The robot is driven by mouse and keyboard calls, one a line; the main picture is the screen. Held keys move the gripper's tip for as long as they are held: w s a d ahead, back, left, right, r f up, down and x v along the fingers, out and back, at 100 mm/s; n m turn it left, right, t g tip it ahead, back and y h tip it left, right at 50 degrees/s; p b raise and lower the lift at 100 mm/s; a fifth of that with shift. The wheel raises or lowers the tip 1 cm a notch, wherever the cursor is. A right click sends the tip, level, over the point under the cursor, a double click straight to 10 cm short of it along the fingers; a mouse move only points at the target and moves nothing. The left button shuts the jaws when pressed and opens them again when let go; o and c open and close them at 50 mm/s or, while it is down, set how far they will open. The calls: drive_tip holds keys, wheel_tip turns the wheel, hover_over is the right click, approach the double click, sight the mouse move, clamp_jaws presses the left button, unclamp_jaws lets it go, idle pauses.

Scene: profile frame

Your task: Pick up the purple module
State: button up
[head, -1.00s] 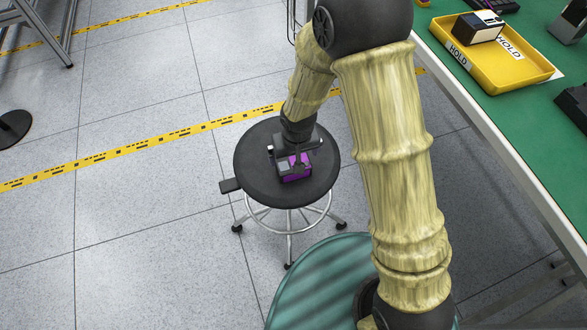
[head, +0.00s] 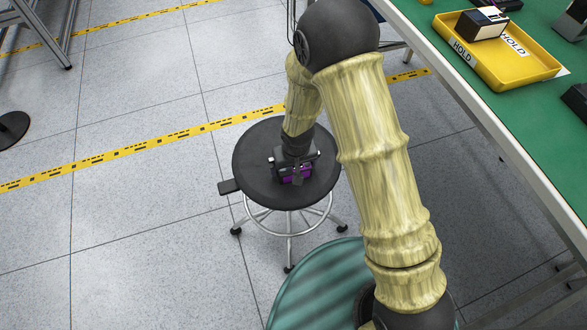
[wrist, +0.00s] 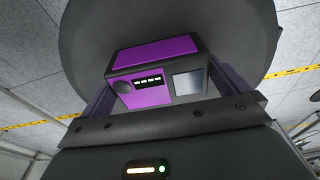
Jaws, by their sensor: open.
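The purple module (head: 297,176) sits on the black round seat of a stool (head: 254,160). It is a box with a purple top, and its front has a dark round knob, a row of small lights and a grey screen, seen in the wrist view (wrist: 152,91). My gripper (head: 296,168) is low over the seat at the module and partly hides it in the head view. In the wrist view my gripper (wrist: 163,88) is open, with one finger on each side of the module. Whether the fingers touch it is not clear.
A green-topped bench (head: 470,98) stands at the right, with a yellow tray (head: 495,72) marked HOLD holding a boxy device (head: 480,24). A lever sticks out of the stool's left side. The floor to the left is largely clear, with yellow tape across it.

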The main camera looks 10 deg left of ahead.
drive_tip(key=shift+c, duration=0.4)
drive_tip(key=c, duration=0.7)
drive_tip(key=shift+r, duration=0.1)
drive_tip(key=shift+c, duration=0.2)
wheel_tip(320, 180, up, 10)
drive_tip(key=p, duration=0.3)
